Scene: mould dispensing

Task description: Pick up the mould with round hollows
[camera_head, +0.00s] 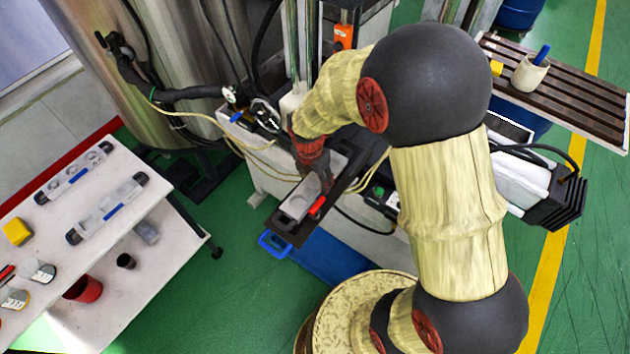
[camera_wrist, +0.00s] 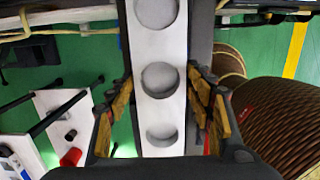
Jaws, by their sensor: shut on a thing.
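The mould with round hollows is a pale bar with a row of round hollows, seen close in the wrist view (camera_wrist: 159,48). In the head view its pale end (camera_head: 298,204) shows over a dark narrow holder (camera_head: 283,224) at the machine; whether it touches the holder I cannot tell. My gripper (camera_head: 316,172) is above the mould in the head view and hides its middle. In the wrist view my gripper (camera_wrist: 161,78) has its fingers on both long sides of the mould, shut on it.
A yellow block (camera_head: 17,231) and beakers (camera_head: 38,270) stand there too. A slatted bench (camera_head: 575,96) holds a white cup (camera_head: 529,72). Green floor is open between.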

